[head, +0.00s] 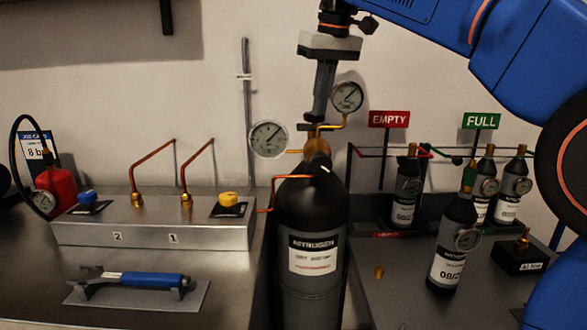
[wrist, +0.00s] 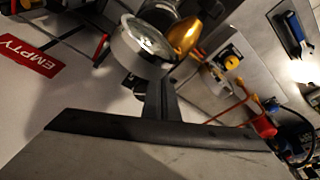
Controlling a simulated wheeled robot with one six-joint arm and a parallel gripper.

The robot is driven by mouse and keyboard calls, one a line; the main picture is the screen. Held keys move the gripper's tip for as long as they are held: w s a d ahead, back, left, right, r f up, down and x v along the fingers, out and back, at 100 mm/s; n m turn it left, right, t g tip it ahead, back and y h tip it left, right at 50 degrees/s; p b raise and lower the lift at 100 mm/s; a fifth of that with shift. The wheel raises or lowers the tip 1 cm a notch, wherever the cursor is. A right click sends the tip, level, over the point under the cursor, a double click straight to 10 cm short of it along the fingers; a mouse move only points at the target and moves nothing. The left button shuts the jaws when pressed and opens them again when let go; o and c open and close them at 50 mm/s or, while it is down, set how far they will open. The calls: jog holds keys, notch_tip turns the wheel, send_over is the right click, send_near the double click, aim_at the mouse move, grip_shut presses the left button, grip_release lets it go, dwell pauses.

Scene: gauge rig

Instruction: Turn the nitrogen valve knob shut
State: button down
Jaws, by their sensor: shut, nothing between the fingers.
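The black nitrogen cylinder (head: 312,210) stands upright in the middle of the head view, with a white NITROGEN label. On top is a brass valve body (head: 317,150) with two round gauges, one left (head: 268,139) and one upper right (head: 347,97). My gripper (head: 319,119) points down just above the valve, fingers shut and empty. A small dark part by the fingertips may be the valve knob; the fingers partly hide it, and I cannot tell if they touch. The wrist view shows the shut fingers (wrist: 156,92) close to a gauge (wrist: 146,46) and the brass body (wrist: 186,36).
Left is a metal box (head: 150,235) with a yellow knob (head: 229,199), a blue knob (head: 88,197) and copper pipes. A blue-handled tool (head: 150,279) lies in front. Right stand small bottles below EMPTY (head: 389,119) and FULL (head: 481,121) signs, one (head: 453,243) nearer.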

jog(key=shift+w+a+v, duration=0.1)
jog(key=shift+w+v, duration=0.05)
jog(key=shift+v, duration=0.65)
jog(key=shift+w+a+v, duration=0.1)
jog(key=shift+w+v, duration=0.1)
jog(key=shift+v, duration=0.6)
jog(key=shift+w+a+v, duration=0.1)
jog(key=shift+w+v, duration=0.05)
jog(key=shift+v, duration=0.65)
jog(key=shift+d+r, duration=0.1)
notch_tip(320, 180, down, 6)
jog(key=w+d, duration=0.2)
jog(key=shift+d, duration=0.25)
jog(key=shift+s+a, duration=0.3)
jog(key=shift+a, duration=0.3)
jog(key=shift+s+a, duration=0.25)
jog(key=shift+a, duration=0.35)
jog(key=shift+s, duration=0.15)
